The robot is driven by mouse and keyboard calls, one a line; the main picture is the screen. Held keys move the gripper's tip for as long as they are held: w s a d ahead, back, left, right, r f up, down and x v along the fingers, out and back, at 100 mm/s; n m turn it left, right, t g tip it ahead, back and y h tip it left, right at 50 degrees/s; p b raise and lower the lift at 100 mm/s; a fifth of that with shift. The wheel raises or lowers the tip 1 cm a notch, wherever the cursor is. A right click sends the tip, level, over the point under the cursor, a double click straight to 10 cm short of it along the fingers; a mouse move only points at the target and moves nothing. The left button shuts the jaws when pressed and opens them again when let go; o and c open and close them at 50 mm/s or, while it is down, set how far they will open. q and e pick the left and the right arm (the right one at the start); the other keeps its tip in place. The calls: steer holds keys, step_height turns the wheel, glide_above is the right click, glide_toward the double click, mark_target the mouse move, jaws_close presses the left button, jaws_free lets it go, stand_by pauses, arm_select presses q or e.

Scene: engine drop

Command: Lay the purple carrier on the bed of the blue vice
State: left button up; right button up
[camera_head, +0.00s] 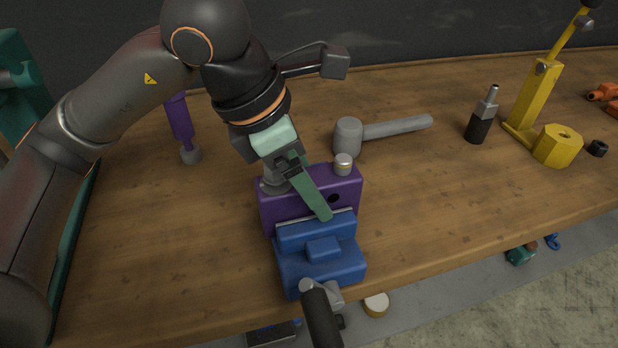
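The purple carrier (346,187) is a block with a short grey peg with a pale cap on its top right and a grey round part at its upper left. It sits upright directly behind the raised jaw of the blue vice (345,263), near the table's front edge. I cannot tell whether the carrier rests on the vice bed or is held just above it. My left gripper (312,192) points down at the carrier. One green finger lies across the carrier's front face, its tip by the vice jaw. The other finger is hidden, so its grip is unclear. My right gripper is not in view.
On the wooden table (440,190) lie a grey mallet (390,128), a purple tool (181,122), a black-and-grey bottle-like tool (480,120) and a yellow stand (532,100). The vice's black handle (321,318) juts past the front edge. Table right of the vice is clear.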

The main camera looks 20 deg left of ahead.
arm_select(q)
steer(key=shift+o, duration=0.5)
steer(key=shift+f, duration=0.1)
steer(key=p+v, duration=0.1)
steer(key=v, duration=1)
steer(key=shift+r, duration=0.3)
steer(key=shift+s+a+r, duration=0.1)
steer(key=shift+a+r, duration=0.05)
steer(key=shift+r, duration=0.15)
steer(key=shift+s+a+r, duration=0.1)
steer(key=shift+r, duration=0.1)
